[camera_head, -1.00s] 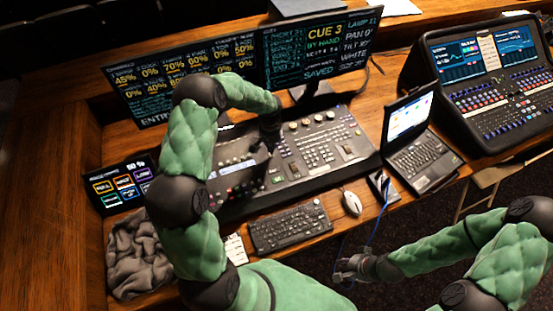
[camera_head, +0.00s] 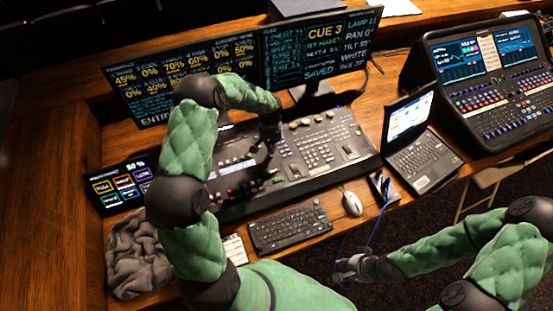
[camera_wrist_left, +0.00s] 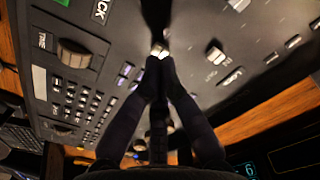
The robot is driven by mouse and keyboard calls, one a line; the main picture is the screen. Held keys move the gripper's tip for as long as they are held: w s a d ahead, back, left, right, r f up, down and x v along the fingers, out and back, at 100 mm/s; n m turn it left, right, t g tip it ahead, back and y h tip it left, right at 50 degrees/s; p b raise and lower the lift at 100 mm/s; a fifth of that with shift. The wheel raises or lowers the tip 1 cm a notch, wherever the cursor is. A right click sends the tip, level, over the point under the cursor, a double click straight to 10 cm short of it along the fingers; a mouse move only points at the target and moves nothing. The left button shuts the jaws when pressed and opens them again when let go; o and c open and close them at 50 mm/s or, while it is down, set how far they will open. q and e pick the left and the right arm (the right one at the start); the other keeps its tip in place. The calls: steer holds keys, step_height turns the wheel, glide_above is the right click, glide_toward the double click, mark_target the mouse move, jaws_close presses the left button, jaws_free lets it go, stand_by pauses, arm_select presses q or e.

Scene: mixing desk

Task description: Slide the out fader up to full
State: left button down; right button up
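My left gripper (camera_head: 264,147) reaches down onto the lighting desk (camera_head: 320,172) in the head view. In the left wrist view its two dark fingers (camera_wrist_left: 160,62) come together at a small pale fader cap (camera_wrist_left: 159,50), which shows between and just beyond the tips. A second pale fader cap (camera_wrist_left: 214,56) stands free to the right, with small lettering beside it. I cannot read for sure which cap is the out fader. My right gripper (camera_head: 350,269) hangs away from the desk at lower right; its finger opening is too small to judge.
Two monitors (camera_head: 318,50) stand behind the desk. A small touch screen (camera_head: 121,184) is at left above a grey cloth (camera_head: 138,258). A keyboard (camera_head: 290,229) and mouse (camera_head: 352,203) lie in front. A laptop (camera_head: 424,160) and a sound mixer (camera_head: 495,95) stand to the right.

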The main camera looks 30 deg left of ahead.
arm_select(q)
steer(key=shift+f+b, duration=0.4)
steer(key=shift+f, duration=0.1)
steer(key=shift+f+b, duration=0.5)
steer(key=shift+f, duration=0.05)
stand_by(0.9)
